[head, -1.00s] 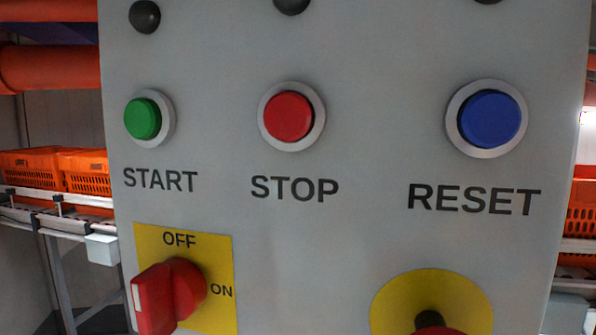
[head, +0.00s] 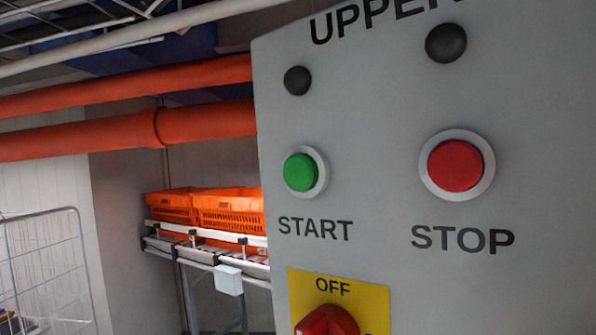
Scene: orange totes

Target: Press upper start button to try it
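The green START button (head: 300,172) sits in a light grey ring on the grey control panel (head: 380,130), near the panel's left edge. The word START is printed below it, and the partly cut-off word UPPER stands at the top of the panel. The red STOP button (head: 454,166) is to its right. A dark round lamp (head: 297,81) is above the green button. My gripper is not in view, so its state and its distance from the button do not show.
A red rotary switch (head: 328,321) on a yellow plate is below START, cut off by the bottom edge. Orange totes (head: 228,210) stand on a conveyor (head: 210,252) behind the panel. Orange pipes (head: 130,134) run above them. A wire cage (head: 45,270) stands at the far left.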

